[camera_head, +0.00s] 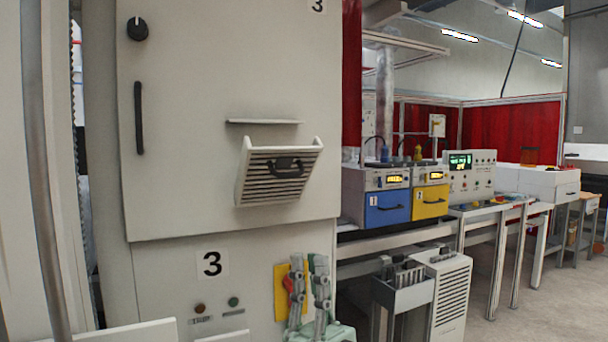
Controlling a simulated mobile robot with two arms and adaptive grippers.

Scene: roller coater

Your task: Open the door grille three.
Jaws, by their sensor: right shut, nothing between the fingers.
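The door grille (278,178) is a slatted, light grey flap with a black handle (285,167) on the upper front of the tall cabinet (190,140) marked 3. It is tilted outward at its top, with its side walls showing, so it stands open. A thin ledge (264,122) is above it. My right gripper (308,264) is at the bottom middle, below the grille and apart from it, fingers pointing up. It is shut and empty. My left gripper is not in view.
A black latch handle (138,117) and a round knob (137,28) are on the cabinet's left. To the right, a bench carries a blue unit (386,207) and a yellow unit (430,202). A grey rack (402,292) stands below. Floor at far right is clear.

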